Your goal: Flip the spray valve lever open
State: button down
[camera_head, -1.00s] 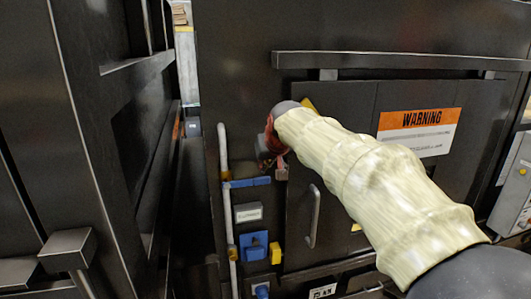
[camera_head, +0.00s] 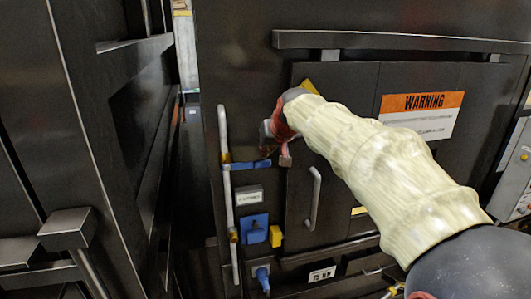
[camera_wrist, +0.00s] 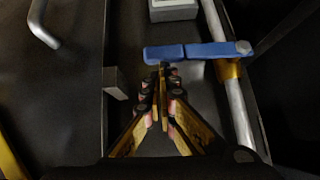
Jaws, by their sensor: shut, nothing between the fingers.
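The spray valve lever (camera_head: 250,163) is a blue bar that sticks out sideways from a pale vertical pipe (camera_head: 226,195) with a brass valve body (camera_wrist: 229,70). In the wrist view the lever (camera_wrist: 205,50) lies crosswise, roughly at right angles to the pipe. My gripper (camera_wrist: 164,68) is shut and empty. Its fingertips are right at the near edge of the lever, toward its free end; I cannot tell whether they touch. In the head view my gripper (camera_head: 276,150) is beside the lever's free end, partly hidden by my wrist.
A dark door with a bar handle (camera_head: 313,198) and an orange warning sign (camera_head: 422,102) is right of the pipe. A grey box (camera_head: 249,195), a blue outlet (camera_head: 254,229) and a yellow block (camera_head: 276,236) are below the lever. A dark cabinet (camera_head: 85,140) stands at left.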

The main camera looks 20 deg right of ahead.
jog(key=shift+d+f+m+y+b, duration=0.2)
jog(key=shift+f+y+b, duration=0.1)
jog(key=shift+f+b, duration=0.3)
jog(key=shift+d+f+m+y+b, duration=0.15)
jog(key=shift+f+y+b, duration=0.15)
jog(key=shift+f+b, duration=0.3)
jog(key=shift+a+f+m+t+y+b, duration=0.55)
jog(key=shift+a+f+m+y+b, duration=1.1)
jog(key=shift+b, duration=3.5)
jog(key=shift+a+f+m+t+y+b, duration=0.75)
jog(key=shift+f+y+b, duration=1.7)
jog(key=shift+b, duration=2.7)
jog(key=shift+a+f+m+t+y+b, duration=0.4)
jog(key=shift+a+f+m+y+b, duration=0.95)
jog(key=shift+f+b, duration=2.65)
notch_tip(320, 180, up, 2)
jog(key=shift+a+r+b, duration=0.15)
jog(key=shift+r+b, duration=0.05)
jog(key=shift+b, duration=1)
